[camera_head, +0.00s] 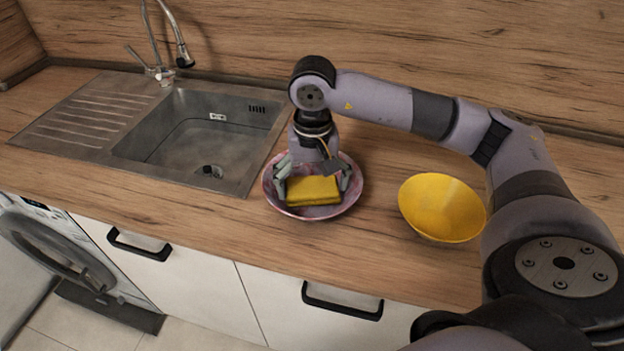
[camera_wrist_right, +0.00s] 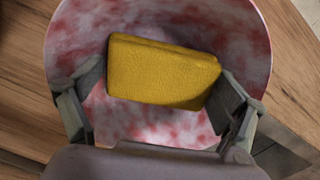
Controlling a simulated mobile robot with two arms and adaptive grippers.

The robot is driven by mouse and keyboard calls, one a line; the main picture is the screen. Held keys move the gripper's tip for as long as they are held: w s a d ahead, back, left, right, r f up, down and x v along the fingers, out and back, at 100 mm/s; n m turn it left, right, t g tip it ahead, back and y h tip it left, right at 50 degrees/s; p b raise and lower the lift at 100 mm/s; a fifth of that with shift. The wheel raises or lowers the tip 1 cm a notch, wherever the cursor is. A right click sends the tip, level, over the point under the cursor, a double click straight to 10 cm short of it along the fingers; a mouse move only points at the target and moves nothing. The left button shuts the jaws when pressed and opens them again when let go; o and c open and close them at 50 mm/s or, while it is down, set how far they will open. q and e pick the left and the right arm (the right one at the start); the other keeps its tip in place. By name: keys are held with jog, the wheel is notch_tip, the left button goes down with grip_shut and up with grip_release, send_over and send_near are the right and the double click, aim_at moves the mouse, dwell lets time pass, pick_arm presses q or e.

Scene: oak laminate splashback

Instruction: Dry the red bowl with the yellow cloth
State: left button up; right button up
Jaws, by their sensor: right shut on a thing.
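The red bowl (camera_head: 325,213), mottled red and white, stands upright on the counter just right of the sink. The yellow cloth (camera_head: 314,190), a folded block, is inside the bowl. My right gripper (camera_head: 313,186) reaches down into the bowl and is shut on the cloth, one finger at each end. In the right wrist view the cloth (camera_wrist_right: 160,73) lies between the fingers of the gripper (camera_wrist_right: 158,90), over the inner surface of the red bowl (camera_wrist_right: 85,35). I cannot tell whether the cloth touches the bowl. My left gripper is not in view.
A yellow bowl (camera_head: 442,208) stands on the counter to the right, close to my right arm. A steel sink (camera_head: 160,150) with a tap (camera_head: 165,70) is at the left. The wooden splashback (camera_head: 400,50) rises behind. Counter between the two bowls is clear.

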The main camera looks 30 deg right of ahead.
jog(key=shift+f, duration=0.1)
dwell(0.3)
jog(key=shift+w+d+r, duration=0.2)
jog(key=shift+w+d, duration=0.2)
jog(key=shift+w, duration=0.35)
jog(key=shift+s+a+f+b, duration=0.1)
jog(key=shift+s+a+b, duration=0.2)
jog(key=shift+s, duration=0.15)
jog(key=shift+s+a+f+b, duration=0.1)
jog(key=shift+s+a+b, duration=0.15)
jog(key=shift+s, duration=0.2)
jog(key=shift+w+d, duration=0.1)
jog(key=shift+w+d+r, duration=0.15)
jog(key=shift+w+d, duration=0.3)
jog(key=shift+w, duration=0.35)
